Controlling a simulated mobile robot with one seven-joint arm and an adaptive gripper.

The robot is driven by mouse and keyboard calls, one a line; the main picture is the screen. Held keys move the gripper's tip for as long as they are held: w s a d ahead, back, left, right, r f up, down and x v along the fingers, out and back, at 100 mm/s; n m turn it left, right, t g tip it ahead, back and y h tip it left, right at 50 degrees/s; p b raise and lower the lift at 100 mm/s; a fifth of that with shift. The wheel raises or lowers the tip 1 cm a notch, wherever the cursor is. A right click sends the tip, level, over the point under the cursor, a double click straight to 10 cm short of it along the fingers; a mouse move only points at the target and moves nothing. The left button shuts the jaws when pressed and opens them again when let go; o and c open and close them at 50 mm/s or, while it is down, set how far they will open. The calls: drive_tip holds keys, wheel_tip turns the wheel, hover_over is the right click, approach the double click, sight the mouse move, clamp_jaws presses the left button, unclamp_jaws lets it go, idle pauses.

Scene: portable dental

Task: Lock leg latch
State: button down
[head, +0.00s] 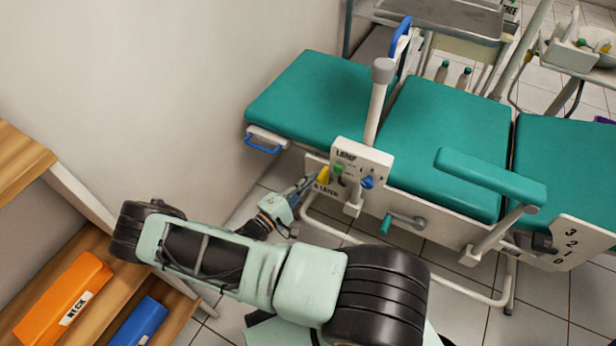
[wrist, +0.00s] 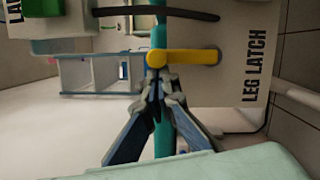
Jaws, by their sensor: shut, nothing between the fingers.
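The leg latch is a yellow lever (head: 323,175) on the pale side panel (head: 360,161) of the green dental chair. In the wrist view the yellow lever (wrist: 185,57) lies crosswise, with its round pivot end at the right, beside the panel's "LEG LATCH" label (wrist: 256,66). My gripper (head: 313,181) reaches the panel from the lower left. In the wrist view my gripper (wrist: 157,84) is shut and empty, its tips just below the lever's free left end. I cannot tell whether they touch it.
A green knob (head: 338,169) and a blue knob (head: 367,182) sit close by on the panel. A grey-topped post (head: 383,72) rises above it. A white floor rail (head: 400,268) runs below the chair. A wooden shelf with an orange box (head: 64,299) stands at left.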

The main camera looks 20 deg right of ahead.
idle(0.6)
drive_tip(key=s+a+f+b, duration=0.1)
drive_tip(key=a, duration=1)
drive_tip(key=shift+a, duration=0.25)
